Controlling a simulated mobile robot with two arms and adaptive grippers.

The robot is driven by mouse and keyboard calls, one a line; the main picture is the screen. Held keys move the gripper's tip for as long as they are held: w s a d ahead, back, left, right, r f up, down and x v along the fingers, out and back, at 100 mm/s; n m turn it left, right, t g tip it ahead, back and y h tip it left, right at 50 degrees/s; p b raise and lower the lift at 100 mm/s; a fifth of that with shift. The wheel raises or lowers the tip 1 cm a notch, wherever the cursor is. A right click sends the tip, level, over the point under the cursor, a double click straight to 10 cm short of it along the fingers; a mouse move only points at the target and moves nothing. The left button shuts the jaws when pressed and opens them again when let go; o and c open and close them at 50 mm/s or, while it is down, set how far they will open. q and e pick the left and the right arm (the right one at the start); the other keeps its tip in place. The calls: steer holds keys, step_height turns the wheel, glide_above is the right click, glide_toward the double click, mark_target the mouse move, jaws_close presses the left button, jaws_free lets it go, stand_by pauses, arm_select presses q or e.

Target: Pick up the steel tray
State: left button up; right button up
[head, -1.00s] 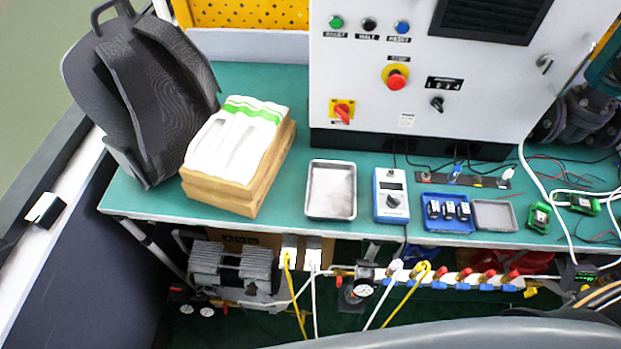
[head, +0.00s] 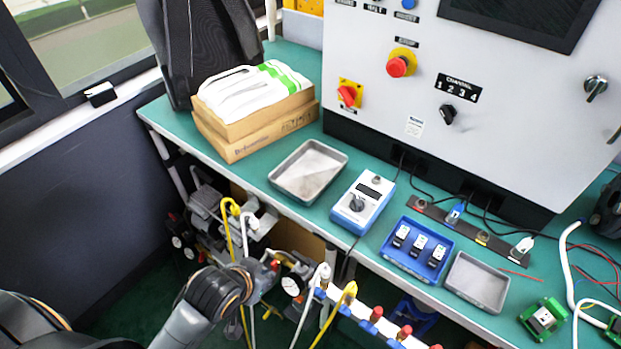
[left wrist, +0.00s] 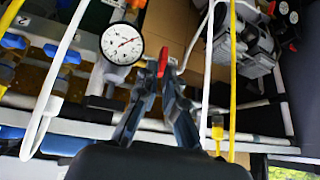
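A shallow grey steel tray (head: 308,171) lies empty on the green bench top, between the cardboard boxes and a blue-and-white meter. A smaller grey tray (head: 477,282) lies further right, next to a blue tray. My left gripper (head: 264,272) is low in front of the bench, below the level of its top and apart from both trays; its fingers are hard to make out in the head view. Neither tray shows there. My right gripper is not in view.
Boxes topped with white-green packets (head: 255,112) stand left of the larger tray, and the meter (head: 363,203) stands close on its right. A control cabinet (head: 470,100) rises behind. Pipes, hoses and a gauge (left wrist: 122,44) are under the bench edge near my left gripper.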

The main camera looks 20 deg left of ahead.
mark_target(328, 180)
arm_select(q)
steer(key=w+d+r+m+t+h, duration=0.1)
steer(key=w+d+r+t+h, duration=0.15)
steer(key=w+r, duration=0.45)
steer(key=w+d+r+m+t+h, duration=0.15)
steer(key=w+r+t, duration=0.25)
steer(key=r, duration=0.4)
steer(key=shift+n, duration=0.35)
steer(key=x, duration=0.7)
steer(key=shift+w, duration=0.25)
steer(key=shift+s+f+x, duration=0.1)
steer(key=shift+f+x, duration=0.05)
steer(key=shift+x, duration=0.9)
steer(key=shift+s+f+x, duration=0.1)
steer(key=shift+f+x, duration=0.1)
steer(key=shift+x, duration=0.85)
steer(key=shift+f+x, duration=0.15)
steer(key=shift+x, duration=0.9)
jaws_close()
steer(key=shift+r, duration=0.15)
